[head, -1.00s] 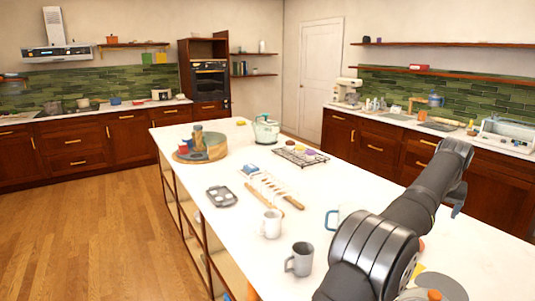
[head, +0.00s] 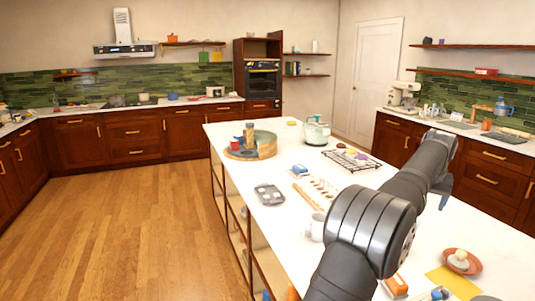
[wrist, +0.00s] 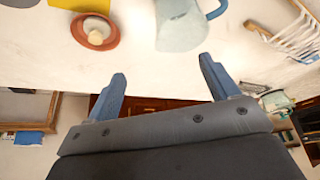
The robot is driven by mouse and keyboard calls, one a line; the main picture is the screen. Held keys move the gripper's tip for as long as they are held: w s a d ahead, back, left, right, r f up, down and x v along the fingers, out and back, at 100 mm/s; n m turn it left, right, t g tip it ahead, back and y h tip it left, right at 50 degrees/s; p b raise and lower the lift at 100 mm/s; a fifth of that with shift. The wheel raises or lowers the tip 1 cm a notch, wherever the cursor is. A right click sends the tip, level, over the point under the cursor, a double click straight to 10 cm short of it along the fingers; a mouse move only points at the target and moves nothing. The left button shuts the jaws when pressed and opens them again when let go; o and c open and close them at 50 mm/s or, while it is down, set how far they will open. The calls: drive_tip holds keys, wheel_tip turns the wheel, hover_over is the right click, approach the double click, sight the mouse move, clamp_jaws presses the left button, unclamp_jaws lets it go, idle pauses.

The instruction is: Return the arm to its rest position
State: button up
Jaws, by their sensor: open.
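My gripper (wrist: 163,82) shows in the wrist view with its two blue-grey fingers spread wide and nothing between them. In the head view my arm reaches out over the right side of the white island (head: 232,128), and part of the gripper (head: 444,188) shows at its far end, apart from the countertop. Beyond the fingers, the wrist view shows a light blue-grey mug (wrist: 182,28), an orange dish (wrist: 97,30) with a pale round thing in it, and a white rack (wrist: 285,38). None of these is held. The contact points of the mug are not visible.
On the island stand a round tray (head: 264,147) with jars, a green-lidded glass pot (head: 316,130), a dark muffin tin (head: 269,194), a wire rack (head: 352,159) and a white mug (head: 316,229) partly behind my arm. The wooden floor (head: 120,220) at left is clear.

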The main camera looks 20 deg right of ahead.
drive_tip(key=w+a+n, duration=0.1)
drive_tip(key=w+a, duration=0.5)
drive_tip(key=w, duration=0.1)
drive_tip(key=shift+w+a+r+t, duration=0.2)
drive_tip(key=shift+a+t, duration=0.1)
drive_tip(key=shift+a, duration=0.1)
